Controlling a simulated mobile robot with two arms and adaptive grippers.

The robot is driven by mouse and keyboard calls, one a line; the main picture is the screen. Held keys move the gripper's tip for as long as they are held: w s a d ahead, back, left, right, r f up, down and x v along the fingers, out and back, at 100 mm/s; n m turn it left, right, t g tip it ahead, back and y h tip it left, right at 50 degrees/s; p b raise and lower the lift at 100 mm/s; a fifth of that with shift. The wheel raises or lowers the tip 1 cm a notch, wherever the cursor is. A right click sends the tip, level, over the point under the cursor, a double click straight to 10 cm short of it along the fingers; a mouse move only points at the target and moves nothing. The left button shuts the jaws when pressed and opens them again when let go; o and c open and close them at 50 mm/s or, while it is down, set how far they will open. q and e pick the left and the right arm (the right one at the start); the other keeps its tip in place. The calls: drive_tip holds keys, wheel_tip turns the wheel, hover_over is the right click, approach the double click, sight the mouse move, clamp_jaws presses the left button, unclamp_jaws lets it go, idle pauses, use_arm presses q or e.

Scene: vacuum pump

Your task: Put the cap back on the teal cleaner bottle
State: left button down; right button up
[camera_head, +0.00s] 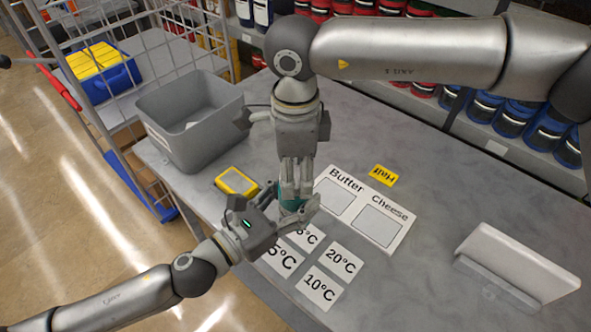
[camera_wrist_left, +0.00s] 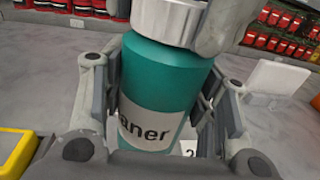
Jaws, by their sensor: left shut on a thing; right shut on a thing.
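The teal cleaner bottle (camera_wrist_left: 165,85) stands upright between the fingers of my left gripper (camera_head: 292,212), which is shut on it. Its grey label reads "aner" in the left wrist view. In the head view only a bit of teal (camera_head: 291,204) shows between the grippers. A whitish cap (camera_wrist_left: 165,20) sits directly at the bottle's top, with no gap visible; I cannot tell if it is seated. My right gripper (camera_head: 294,186) points down from above, shut on the cap; its grey finger (camera_wrist_left: 225,22) shows beside the cap in the left wrist view.
A grey bin (camera_head: 178,150) stands at the table's back left. A yellow-rimmed device (camera_head: 236,182) lies left of the grippers.

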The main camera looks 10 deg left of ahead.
drive_tip(key=shift+m, duration=1.1)
drive_tip(key=o, duration=1.2)
wheel_tip(320, 180, up, 12)
drive_tip(key=shift+w, duration=0.1)
